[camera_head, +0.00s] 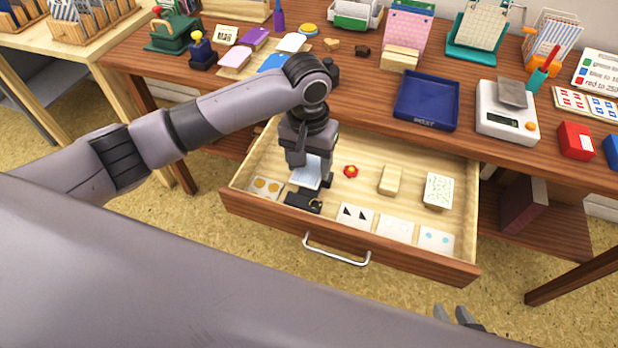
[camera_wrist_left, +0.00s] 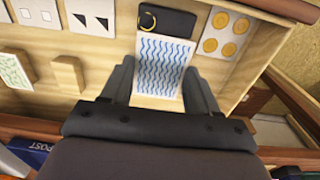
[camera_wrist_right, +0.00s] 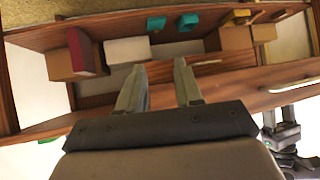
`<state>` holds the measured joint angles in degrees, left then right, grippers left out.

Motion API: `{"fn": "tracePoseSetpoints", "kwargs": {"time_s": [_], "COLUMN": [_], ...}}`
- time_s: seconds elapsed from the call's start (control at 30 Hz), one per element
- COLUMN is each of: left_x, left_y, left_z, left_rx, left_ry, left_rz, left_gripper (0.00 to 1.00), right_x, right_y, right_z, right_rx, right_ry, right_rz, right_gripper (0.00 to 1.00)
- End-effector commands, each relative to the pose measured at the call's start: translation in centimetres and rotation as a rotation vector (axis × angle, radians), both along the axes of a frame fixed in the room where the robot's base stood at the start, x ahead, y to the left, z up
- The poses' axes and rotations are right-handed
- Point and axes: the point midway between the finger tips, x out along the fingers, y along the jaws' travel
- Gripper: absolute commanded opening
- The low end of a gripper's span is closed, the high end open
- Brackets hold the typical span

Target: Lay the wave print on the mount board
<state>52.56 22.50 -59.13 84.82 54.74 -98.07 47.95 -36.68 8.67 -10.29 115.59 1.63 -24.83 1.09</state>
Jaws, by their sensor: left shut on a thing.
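The wave print (camera_wrist_left: 160,62), a white card with blue wavy lines, is between the fingers of my left gripper (camera_wrist_left: 160,88). The head view shows the print (camera_head: 306,172) as a pale card under my left gripper (camera_head: 311,182), inside the open drawer (camera_head: 350,246). The gripper is shut on it. Its far edge is close to a black item with a gold ring (camera_wrist_left: 166,21); I cannot tell whether they touch. My right gripper (camera_head: 452,312) is open and empty, away from the drawer front, as its wrist view shows (camera_wrist_right: 158,68). I cannot tell which thing is the mount board.
The drawer also holds a gold-dot card (camera_head: 265,187), triangle card (camera_head: 354,215), plain card (camera_head: 397,228), blue-dot card (camera_head: 436,239), wooden block (camera_head: 391,180) and green-patterned block (camera_head: 438,190). On the table above stand a blue POST tray (camera_head: 427,100) and a scale (camera_head: 507,112).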

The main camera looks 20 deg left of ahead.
Motion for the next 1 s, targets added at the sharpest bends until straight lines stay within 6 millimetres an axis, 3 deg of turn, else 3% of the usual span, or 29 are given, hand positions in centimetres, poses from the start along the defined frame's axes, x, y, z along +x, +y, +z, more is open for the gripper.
{"fn": "tracePoseSetpoints", "kwargs": {"time_s": [0.1,0.27,0.7,0.73,0.8,1.0], "left_x": [-0.1,-0.1,-0.1,-0.1,-0.1,-0.1], "left_y": [0.1,0.0,0.0,0.0,0.0,0.0], "left_z": [-2.5,-4.7,-5.3,-5.4,-5.4,-5.4], "left_rx": [0.003,0.002,0.001,0.001,0.001,0.001], "left_ry": [0.005,0.003,0.003,0.002,0.002,0.002], "left_rz": [0.001,0.001,0.0,0.0,0.0,0.0], "left_gripper": [0.32,0.32,0.32,0.63,0.86,0.86], "right_x": [0.0,0.2,0.3,0.3,0.3,0.2], "right_y": [0.0,0.1,0.2,0.2,0.2,0.2], "right_z": [-0.5,-0.6,-0.2,-0.2,-0.3,-0.4], "right_rx": [0.002,0.006,0.008,0.008,0.008,0.006], "right_ry": [0.001,0.001,-0.003,-0.003,-0.002,-0.001], "right_rz": [0.0,-0.001,-0.001,-0.001,-0.001,-0.001], "right_gripper": [0.35,0.35,0.35,0.35,0.35,0.35]}}
